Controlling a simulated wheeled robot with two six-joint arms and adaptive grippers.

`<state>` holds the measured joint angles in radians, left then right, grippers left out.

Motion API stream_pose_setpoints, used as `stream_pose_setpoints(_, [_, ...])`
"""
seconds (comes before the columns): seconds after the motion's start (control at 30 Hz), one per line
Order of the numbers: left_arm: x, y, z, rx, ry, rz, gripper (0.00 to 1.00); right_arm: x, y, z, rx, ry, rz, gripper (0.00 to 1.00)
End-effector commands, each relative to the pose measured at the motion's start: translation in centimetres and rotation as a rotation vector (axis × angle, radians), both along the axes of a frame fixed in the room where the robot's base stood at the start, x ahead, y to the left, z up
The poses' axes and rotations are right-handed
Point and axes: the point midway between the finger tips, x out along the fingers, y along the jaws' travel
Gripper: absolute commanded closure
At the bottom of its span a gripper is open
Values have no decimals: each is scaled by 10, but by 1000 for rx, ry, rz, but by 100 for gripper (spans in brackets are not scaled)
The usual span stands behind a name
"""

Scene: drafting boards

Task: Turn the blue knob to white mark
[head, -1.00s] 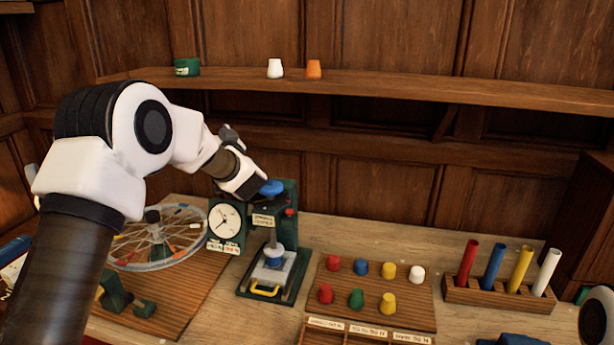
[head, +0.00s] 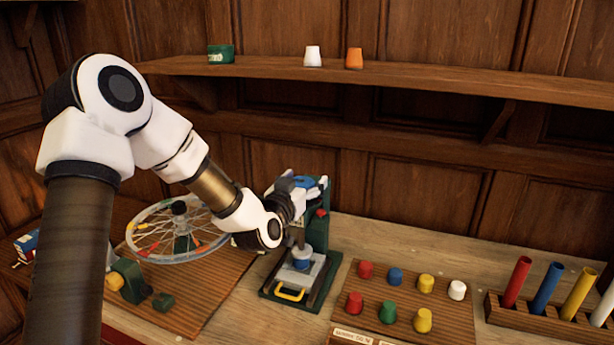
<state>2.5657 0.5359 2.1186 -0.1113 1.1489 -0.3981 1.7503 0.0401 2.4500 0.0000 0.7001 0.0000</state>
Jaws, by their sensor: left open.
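The blue knob (head: 306,181) sits on top of the green press (head: 321,228), mostly hidden behind my left gripper. My left gripper (head: 298,186) is open, with its fingers at the knob. I cannot tell whether they touch it. The white mark is not visible to me. A lower blue part (head: 302,256) sits under the press's column, above a plate with a yellow handle (head: 290,294). The white dial beside the press is hidden behind my left arm. My right gripper is not in view.
A spoked wheel (head: 150,245) stands left of the press, near my left arm. A board with several coloured caps (head: 398,290) and a rack of coloured tubes (head: 535,317) are to the right. A shelf (head: 420,80) runs above along the wall.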

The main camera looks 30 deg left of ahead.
Motion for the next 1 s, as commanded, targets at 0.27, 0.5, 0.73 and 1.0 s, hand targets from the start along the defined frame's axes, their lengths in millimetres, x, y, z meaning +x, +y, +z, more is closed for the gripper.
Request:
stream_pose_setpoints(0.27, [9,1,-1,1,0,-1,23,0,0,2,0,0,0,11])
stream_pose_setpoints(0.5, [8,1,0,1,0,0,73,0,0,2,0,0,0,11])
stream_pose_setpoints(0.73, [8,1,-1,2,0,11,73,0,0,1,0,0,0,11])
stream_pose_setpoints(1.0, [8,3,-2,4,1,108,73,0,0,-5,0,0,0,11])
